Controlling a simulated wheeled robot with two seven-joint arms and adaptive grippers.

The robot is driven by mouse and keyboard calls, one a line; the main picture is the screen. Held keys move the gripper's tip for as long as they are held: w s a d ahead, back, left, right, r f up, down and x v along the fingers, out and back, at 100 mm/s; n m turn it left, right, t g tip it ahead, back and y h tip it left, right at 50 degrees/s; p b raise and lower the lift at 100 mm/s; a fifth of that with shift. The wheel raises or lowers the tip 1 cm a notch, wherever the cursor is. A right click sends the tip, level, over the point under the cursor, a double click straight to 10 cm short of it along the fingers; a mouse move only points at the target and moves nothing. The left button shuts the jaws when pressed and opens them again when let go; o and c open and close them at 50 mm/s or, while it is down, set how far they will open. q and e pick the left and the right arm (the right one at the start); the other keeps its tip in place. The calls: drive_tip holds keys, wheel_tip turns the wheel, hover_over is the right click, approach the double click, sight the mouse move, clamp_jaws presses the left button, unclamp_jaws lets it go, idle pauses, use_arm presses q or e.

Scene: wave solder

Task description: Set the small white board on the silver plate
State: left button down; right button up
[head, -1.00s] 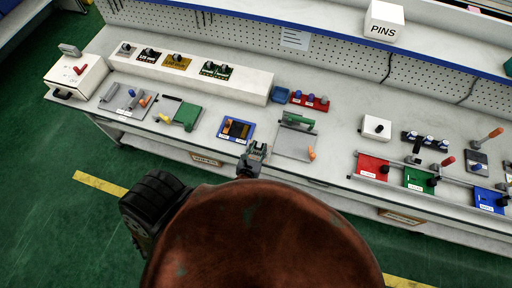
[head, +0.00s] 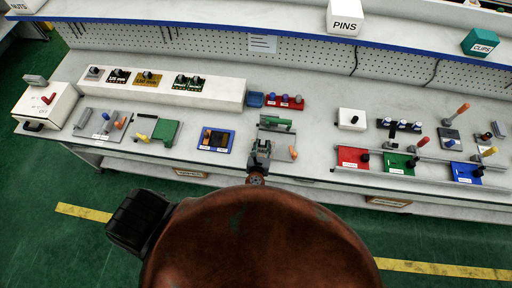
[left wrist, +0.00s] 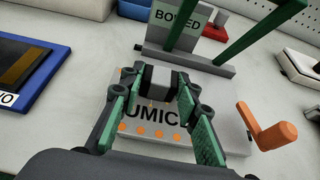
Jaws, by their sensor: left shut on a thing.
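The silver plate (head: 282,145) lies on the bench, with a green bar fixture at its back and an orange lever at its right. My left gripper (head: 260,148) is at the plate's left side. In the left wrist view, my left gripper (left wrist: 160,85) is shut on a small black-and-silver block. A small white board (left wrist: 150,126) with partly hidden lettering and orange dots shows below the block, between the fingers. The silver plate (left wrist: 236,135) lies below and beyond it. I cannot tell whether the board touches the plate. My right gripper is out of view.
A blue tray (head: 216,148) lies to the left of the plate, and a green board (head: 165,132) is farther left. Red (head: 352,163), green (head: 398,163) and blue (head: 464,174) plates stand to the right. The bench is clear just right of the silver plate.

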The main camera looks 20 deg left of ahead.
use_arm(q)
hover_over(276, 141)
drive_tip(key=s, duration=0.2)
drive_tip(key=shift+w+d+b, duration=0.1)
drive_tip(key=shift+d+b, duration=0.2)
drive_tip(key=shift+b, duration=0.1)
drive_tip(key=shift+f+b, duration=0.4)
drive_tip(key=shift+f, duration=0.25)
drive_tip(key=shift+f, duration=0.1)
drive_tip(key=shift+f+b, duration=0.4)
drive_tip(key=c, duration=1.8)
unclamp_jaws()
drive_tip(key=o, duration=0.4)
drive_tip(key=v, duration=1.2)
